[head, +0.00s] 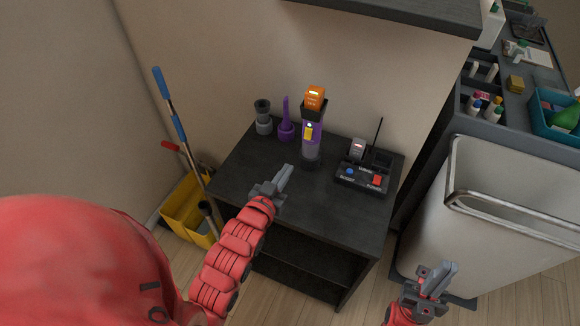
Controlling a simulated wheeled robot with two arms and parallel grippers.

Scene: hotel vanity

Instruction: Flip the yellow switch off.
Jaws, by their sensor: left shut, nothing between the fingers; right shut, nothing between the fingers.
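A small yellow switch (309,131) is on the front of an upright device with a purple and grey body (311,148), which stands on the dark table (235,171). Its on or off position is too small to tell. An orange block (315,98) sits at the top of the device. My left gripper (288,172) is shut and empty over the table, in front of and left of the device, apart from it. My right gripper (448,272) is shut and empty, low at the right, beyond the table's right side.
A yellow mop bucket (183,213) is left of the table, a pale bin (430,210) right.

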